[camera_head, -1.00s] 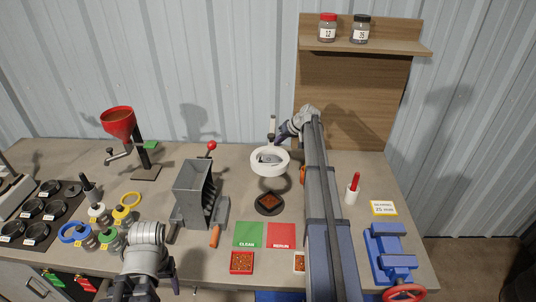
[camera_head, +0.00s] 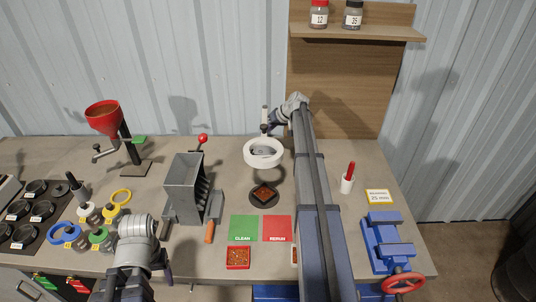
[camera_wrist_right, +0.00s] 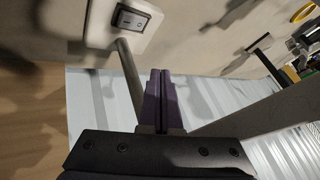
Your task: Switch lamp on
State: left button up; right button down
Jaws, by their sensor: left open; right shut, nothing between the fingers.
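The lamp (camera_head: 263,153) is a white ring on a stand near the back of the bench; I cannot tell if it is lit. In the right wrist view, a dark rocker switch (camera_wrist_right: 131,18) sits on a pale base, beside a grey post (camera_wrist_right: 131,75). My right gripper (camera_wrist_right: 162,73) is shut and empty, its purple fingertips a little away from the switch. My left gripper (camera_head: 137,278) is open at the front left, away from the lamp.
A grey hopper box (camera_head: 184,188) stands left of the lamp, with a dark dish (camera_head: 263,204) below the ring. A red funnel (camera_head: 103,117) is at the back left.

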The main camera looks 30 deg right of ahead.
jog(key=shift+s+d+f+b, duration=0.1)
jog(key=shift+d+f+b, duration=0.1)
jog(key=shift+f+b, duration=1.05)
jog(key=shift+s+d+f+b, duration=0.1)
jog(key=shift+d+f+b, duration=0.05)
jog(key=shift+f+b, duration=1.15)
jog(key=shift+s+d+f+b, duration=0.1)
jog(key=shift+d+f+b, duration=0.1)
jog(key=shift+f+b, duration=1.05)
jog(key=shift+f, duration=0.25)
jog(key=shift+f, duration=0.3)
jog(key=shift+f+b, duration=0.35)
jog(key=shift+b, duration=0.25)
jog(key=shift+r, duration=0.15)
jog(key=shift+r+p, duration=0.65)
jog(key=shift+p, duration=0.15)
jog(key=r+p, duration=0.5)
jog(key=shift+w+a, duration=0.2)
jog(key=shift+a, duration=0.2)
